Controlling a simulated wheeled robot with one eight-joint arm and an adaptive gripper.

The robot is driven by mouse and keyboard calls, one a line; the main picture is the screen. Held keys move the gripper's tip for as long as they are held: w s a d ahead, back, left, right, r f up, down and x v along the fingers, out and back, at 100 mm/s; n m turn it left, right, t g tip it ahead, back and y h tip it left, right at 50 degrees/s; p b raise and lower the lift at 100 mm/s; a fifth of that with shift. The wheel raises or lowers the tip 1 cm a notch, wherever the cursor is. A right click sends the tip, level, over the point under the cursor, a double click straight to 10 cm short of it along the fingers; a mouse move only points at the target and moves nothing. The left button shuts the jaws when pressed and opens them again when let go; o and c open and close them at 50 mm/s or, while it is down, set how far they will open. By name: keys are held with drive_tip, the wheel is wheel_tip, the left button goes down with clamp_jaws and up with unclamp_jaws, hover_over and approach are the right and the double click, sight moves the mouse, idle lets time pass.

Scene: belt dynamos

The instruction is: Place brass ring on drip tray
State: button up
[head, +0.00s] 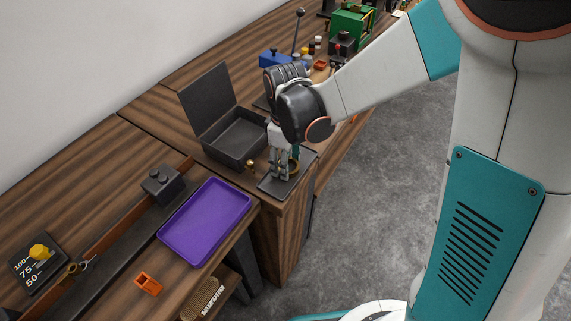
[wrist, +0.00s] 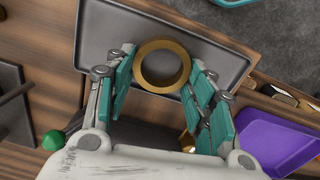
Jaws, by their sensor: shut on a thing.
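A brass ring (wrist: 161,44) is between the teal-padded fingers of my gripper (wrist: 160,72) in the wrist view. My gripper is shut on it. The ring is over a dark grey shallow tray (wrist: 104,28), which I take as the drip tray, within its rim. I cannot tell whether the ring touches the tray floor. In the head view, my gripper (head: 283,164) points down over the same tray (head: 270,187) at the bench corner. The ring (head: 293,167) is partly hidden there by the fingers.
An open dark box (head: 238,138) with a raised lid stands left of the tray. A small brass knob (head: 250,164) is close by. A purple tray (head: 205,222) lies nearer, with an orange block (head: 148,284) in front. The bench's right edge is close to the tray.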

drive_tip(key=shift+r, duration=0.1)
drive_tip(key=shift+f, duration=0.2)
drive_tip(key=o, duration=1.1)
drive_tip(key=shift+o, duration=0.2)
drive_tip(key=shift+r, duration=0.15)
wheel_tip(320, 180, up, 12)
drive_tip(key=p, duration=0.8)
drive_tip(key=shift+p, duration=0.35)
drive_tip(key=shift+r, duration=0.1)
